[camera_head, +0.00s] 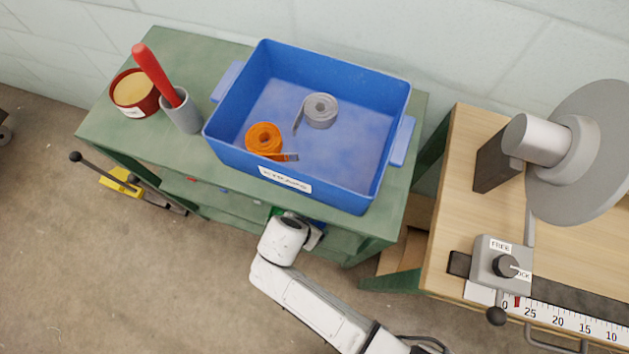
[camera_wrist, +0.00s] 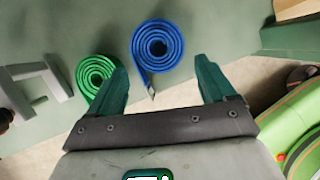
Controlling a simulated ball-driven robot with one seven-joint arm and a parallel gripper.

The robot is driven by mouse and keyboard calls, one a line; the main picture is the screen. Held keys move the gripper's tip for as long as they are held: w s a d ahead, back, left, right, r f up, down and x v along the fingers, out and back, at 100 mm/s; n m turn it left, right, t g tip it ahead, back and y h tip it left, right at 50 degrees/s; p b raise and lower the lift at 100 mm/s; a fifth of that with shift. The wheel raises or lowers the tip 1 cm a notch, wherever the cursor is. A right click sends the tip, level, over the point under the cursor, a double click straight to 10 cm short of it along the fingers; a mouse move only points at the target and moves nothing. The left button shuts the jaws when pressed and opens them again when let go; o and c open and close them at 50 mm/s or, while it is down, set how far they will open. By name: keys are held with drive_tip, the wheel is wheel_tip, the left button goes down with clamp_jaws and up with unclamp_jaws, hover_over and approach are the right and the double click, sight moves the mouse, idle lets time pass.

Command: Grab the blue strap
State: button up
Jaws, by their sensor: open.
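The blue strap (camera_wrist: 158,61) is a rolled coil with a short tail ending in a metal tip. In the wrist view it lies at the upper middle on a green surface, just beyond and between the fingertips of my gripper (camera_wrist: 163,66). My gripper is open and nothing is between its fingers. A green strap (camera_wrist: 88,76), also coiled, lies left of the blue one, partly hidden behind the left finger. In the head view my arm's end is at the front of the green cart (camera_head: 165,60), below its top; the fingers are mostly hidden there.
A blue bin (camera_head: 350,197) on the cart top holds an orange strap (camera_head: 262,139) and a grey strap (camera_head: 321,111). A wooden table (camera_head: 455,190) with a grey machine stands at right.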

sight(314, 221)
drive_tip(key=shift+w+d+f+b, duration=0.15)
drive_tip(key=shift+w+d+f, duration=0.15)
drive_tip(key=shift+f, duration=0.2)
drive_tip(key=shift+w+d+f+b, duration=0.15)
drive_tip(key=shift+w+d+f, duration=0.05)
drive_tip(key=shift+w+f, duration=0.2)
drive_tip(key=shift+w+d+f+b, duration=0.15)
drive_tip(key=shift+w+d+f, duration=0.15)
drive_tip(key=shift+f, duration=0.25)
drive_tip(key=c, duration=0.9)
drive_tip(key=shift+o, duration=0.2)
drive_tip(key=shift+r, duration=0.15)
